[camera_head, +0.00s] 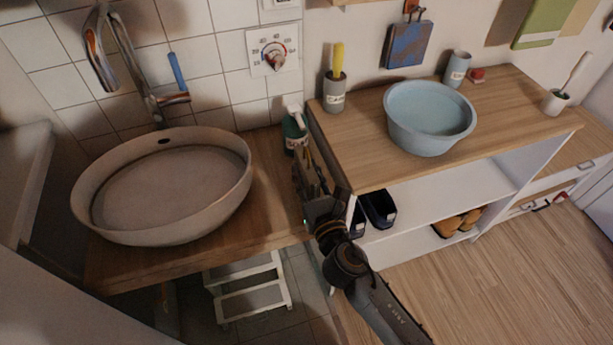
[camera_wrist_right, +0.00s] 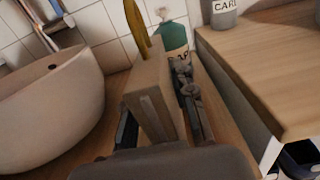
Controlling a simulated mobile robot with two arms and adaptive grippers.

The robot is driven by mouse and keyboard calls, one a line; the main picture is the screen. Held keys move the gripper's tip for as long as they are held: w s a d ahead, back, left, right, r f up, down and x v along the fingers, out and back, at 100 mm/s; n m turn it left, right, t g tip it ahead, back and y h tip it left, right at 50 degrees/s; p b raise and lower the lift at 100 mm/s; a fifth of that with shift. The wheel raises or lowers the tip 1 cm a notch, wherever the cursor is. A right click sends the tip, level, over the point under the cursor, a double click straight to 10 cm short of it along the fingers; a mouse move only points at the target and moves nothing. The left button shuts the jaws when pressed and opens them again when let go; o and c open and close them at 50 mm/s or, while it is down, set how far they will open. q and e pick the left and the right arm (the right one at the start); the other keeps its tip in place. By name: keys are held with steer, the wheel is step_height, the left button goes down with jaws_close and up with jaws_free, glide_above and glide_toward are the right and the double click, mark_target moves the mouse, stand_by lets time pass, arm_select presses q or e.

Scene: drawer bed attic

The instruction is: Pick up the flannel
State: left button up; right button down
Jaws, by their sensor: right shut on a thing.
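My right gripper (camera_head: 308,182) is over the wooden counter between the basin and the shelf unit. In the right wrist view its fingers are shut on a tan block-like thing (camera_wrist_right: 152,98), with a yellow-brown strip (camera_wrist_right: 137,28) rising behind it. I cannot tell whether the held thing is the flannel. No cloth that is clearly a flannel shows; a blue square item (camera_head: 408,44) hangs on the wall. My left gripper is not in view.
A green spray bottle (camera_head: 295,130) stands just behind the gripper. The round basin (camera_head: 85,205) is to the left. The wooden-topped shelf unit (camera_head: 510,95) is close on the right, with a blue bowl (camera_head: 425,140) on it. A white step stool (camera_head: 250,303) stands below.

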mark_target(309, 170)
steer(key=shift+r, duration=0.15)
steer(key=shift+r, duration=0.25)
step_height(309, 170, up, 2)
steer(key=shift+r+p, duration=0.25)
steer(key=shift+p, duration=0.65)
steer(key=s+d+r+p, duration=0.2)
steer(key=s+d+r, duration=0.6)
steer(key=d, duration=0.3)
steer(key=shift+s+d+r, duration=0.15)
steer(key=shift+r, duration=0.7)
